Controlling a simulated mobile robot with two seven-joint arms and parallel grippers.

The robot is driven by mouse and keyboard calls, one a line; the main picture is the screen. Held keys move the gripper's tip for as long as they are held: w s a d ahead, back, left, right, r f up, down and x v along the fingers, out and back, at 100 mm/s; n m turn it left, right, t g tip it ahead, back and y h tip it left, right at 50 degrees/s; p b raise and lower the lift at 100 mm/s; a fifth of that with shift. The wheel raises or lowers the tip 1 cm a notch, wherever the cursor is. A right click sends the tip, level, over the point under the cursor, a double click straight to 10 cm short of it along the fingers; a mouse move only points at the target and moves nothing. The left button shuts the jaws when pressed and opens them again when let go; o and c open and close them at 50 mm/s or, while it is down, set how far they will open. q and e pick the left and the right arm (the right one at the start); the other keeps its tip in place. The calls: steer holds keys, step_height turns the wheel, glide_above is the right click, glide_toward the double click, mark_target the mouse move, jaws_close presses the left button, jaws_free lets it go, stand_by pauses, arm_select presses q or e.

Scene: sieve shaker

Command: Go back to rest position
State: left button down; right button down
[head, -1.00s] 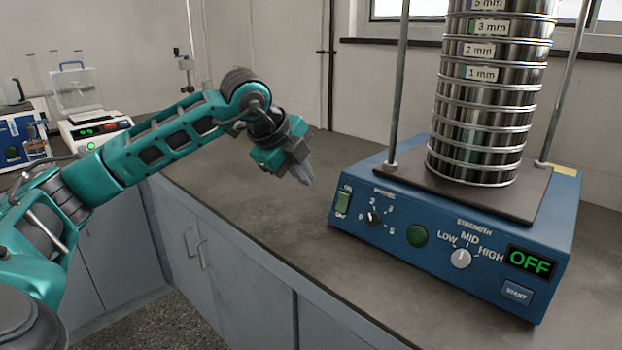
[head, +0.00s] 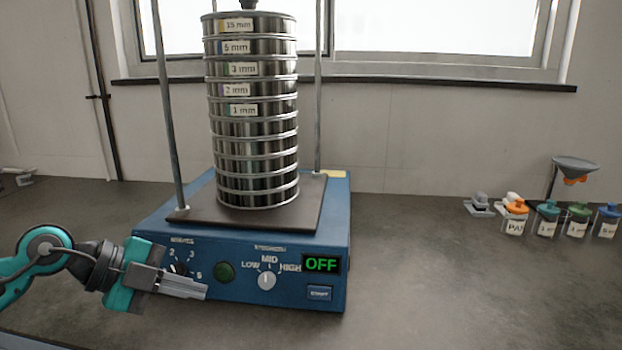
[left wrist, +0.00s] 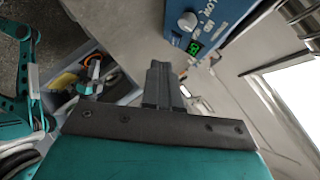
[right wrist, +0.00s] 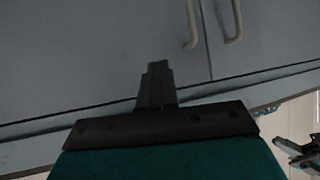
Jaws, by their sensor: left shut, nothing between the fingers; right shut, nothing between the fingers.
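My left gripper (head: 188,289) is shut and empty in the head view, in front of the left part of the blue sieve shaker (head: 335,240). It hides part of the shaker's left front panel. Its shut fingers also show in the left wrist view (left wrist: 160,72), with the shaker's knob and green display beyond. The shaker carries a tall upright stack of steel sieves (head: 255,130) between two rods. Its display (head: 321,264) reads OFF and its strength knob (head: 267,280) points up near MID. My right gripper (right wrist: 157,72) is shut and empty in the right wrist view, before grey cabinet doors.
The worktop (head: 420,270) is clear right of the shaker. Several lidded jars (head: 547,220) and a funnel on a stand (head: 575,167) stand at the far right. A window (head: 440,30) is behind. Cabinet handles (right wrist: 191,25) show near my right gripper.

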arm_select(q)
steer(key=s+d+r+n+t+h+p, duration=0.2)
steer(key=s+d+n+t+h, duration=0.1)
steer(key=d+h, duration=0.5)
steer(key=s+a+f+n+t+y+p, duration=0.2)
steer(key=f+n+t+y, duration=0.2)
steer(key=f+n+y, duration=0.35)
steer(key=s+a+f+n+t+y+p, duration=0.2)
steer(key=a+f+n+t+y, duration=0.1)
steer(key=f+n+y, duration=0.4)
steer(key=s+f+n+g+y+p, duration=0.1)
steer(key=s+f+n+g, duration=0.3)
steer(key=s+f, duration=0.5)
steer(key=shift+s, duration=0.6)
arm_select(e)
steer(key=shift+h, duration=0.4)
steer(key=d+r, duration=0.1)
steer(key=s+r, duration=0.1)
steer(key=d+r, duration=0.1)
steer(key=r, duration=0.1)
steer(key=shift+s+d+r, duration=0.1)
steer(key=shift+s+d, duration=0.2)
steer(key=shift+s, duration=0.05)
arm_select(q)
steer(key=shift+a+r, duration=0.1)
